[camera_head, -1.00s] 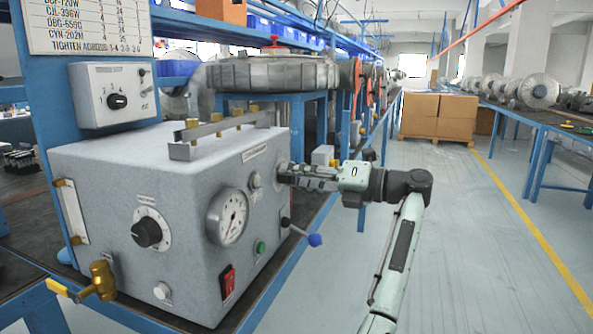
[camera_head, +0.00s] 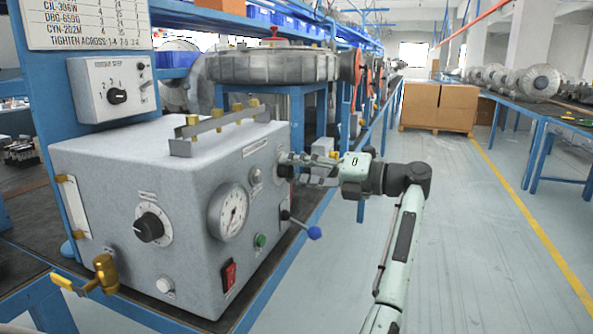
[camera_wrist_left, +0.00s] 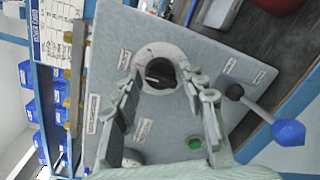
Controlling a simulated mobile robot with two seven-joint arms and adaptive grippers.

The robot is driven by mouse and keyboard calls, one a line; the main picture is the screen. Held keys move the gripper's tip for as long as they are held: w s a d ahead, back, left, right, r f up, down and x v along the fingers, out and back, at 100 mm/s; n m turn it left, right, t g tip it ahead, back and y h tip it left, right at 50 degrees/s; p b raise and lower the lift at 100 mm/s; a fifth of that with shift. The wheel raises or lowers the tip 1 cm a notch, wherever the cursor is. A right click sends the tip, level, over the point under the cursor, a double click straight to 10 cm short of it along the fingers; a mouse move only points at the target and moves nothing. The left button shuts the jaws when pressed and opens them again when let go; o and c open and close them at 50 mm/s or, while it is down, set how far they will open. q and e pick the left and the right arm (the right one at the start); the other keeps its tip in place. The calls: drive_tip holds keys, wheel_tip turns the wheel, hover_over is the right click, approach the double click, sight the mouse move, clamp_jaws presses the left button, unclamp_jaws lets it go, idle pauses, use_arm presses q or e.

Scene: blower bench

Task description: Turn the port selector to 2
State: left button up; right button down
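A grey box (camera_head: 120,180) stands on the bench. A black knob (camera_head: 285,171) on a round plate sits on its right-hand face, partly hidden by my left gripper (camera_head: 300,168) in the head view. The same black knob shows in the left wrist view (camera_wrist_left: 160,73). There, the fingers of my left gripper (camera_wrist_left: 167,88) are open, one on each side of the knob, with visible gaps to it. The face's small labels are too blurred to read, so I cannot confirm which is the port selector. My right gripper is not in view.
A lever with a blue ball (camera_head: 314,232) sticks out below the gripper; a green button (camera_head: 261,240) and a gauge (camera_head: 229,212) are nearby. Another dial knob (camera_head: 149,227) and a brass valve (camera_head: 104,273) are on the box. The aisle at right is clear.

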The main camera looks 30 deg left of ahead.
use_arm(q)
drive_tip(key=shift+o, duration=0.5)
drive_tip(key=v, duration=1.2)
drive_tip(key=shift+d, duration=0.15)
